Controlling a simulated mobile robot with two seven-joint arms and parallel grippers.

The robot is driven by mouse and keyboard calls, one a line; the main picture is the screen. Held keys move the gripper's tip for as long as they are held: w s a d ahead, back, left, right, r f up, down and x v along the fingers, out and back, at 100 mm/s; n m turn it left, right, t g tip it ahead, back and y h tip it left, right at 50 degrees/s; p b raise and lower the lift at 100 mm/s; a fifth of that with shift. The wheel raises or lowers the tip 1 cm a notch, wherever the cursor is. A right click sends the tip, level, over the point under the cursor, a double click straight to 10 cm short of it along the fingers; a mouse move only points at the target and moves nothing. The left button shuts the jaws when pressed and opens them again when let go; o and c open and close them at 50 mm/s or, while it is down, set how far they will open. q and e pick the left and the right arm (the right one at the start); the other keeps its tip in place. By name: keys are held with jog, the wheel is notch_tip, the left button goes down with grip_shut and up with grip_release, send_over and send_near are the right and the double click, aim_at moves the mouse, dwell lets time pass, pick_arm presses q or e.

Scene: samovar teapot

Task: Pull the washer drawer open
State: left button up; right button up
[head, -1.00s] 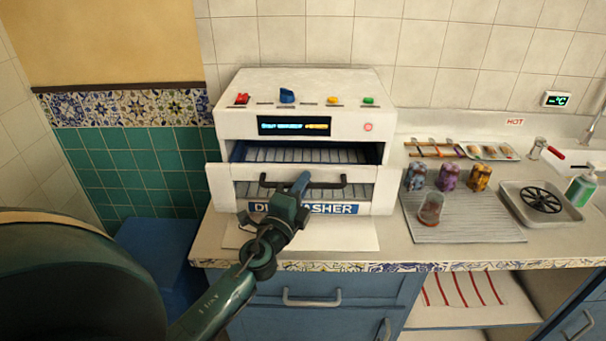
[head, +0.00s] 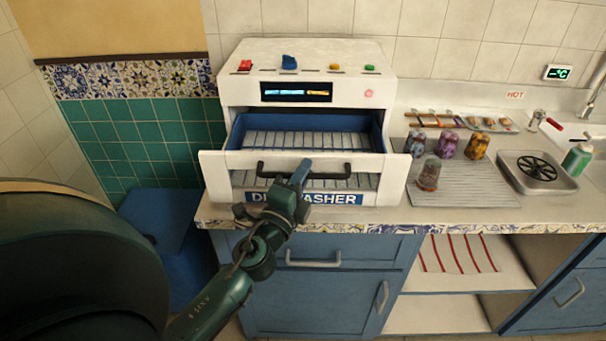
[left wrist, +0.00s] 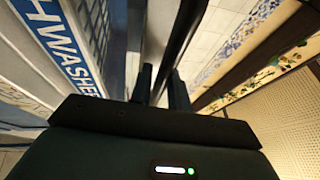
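The white dishwasher (head: 318,60) stands on the counter against the tiled wall. Its drawer (head: 228,168) is partly out, with a blue-walled wire rack (head: 300,142) showing behind the white front. A black bar handle (head: 325,176) runs across the drawer front. My left gripper (head: 300,175) is at the handle, left of its middle. In the left wrist view the two fingers (left wrist: 160,88) stand close on either side of a dark bar, which appears to be the handle, beside the blue label (left wrist: 72,45). The fingertip contact is partly hidden. My right gripper is out of view.
Several patterned glasses (head: 446,144) and a ribbed drying mat (head: 465,186) are to the right. A sink tray (head: 538,172) and green soap bottle (head: 577,158) lie beyond. Blue cabinets (head: 300,300) are below the counter. A blue box (head: 160,225) stands at left.

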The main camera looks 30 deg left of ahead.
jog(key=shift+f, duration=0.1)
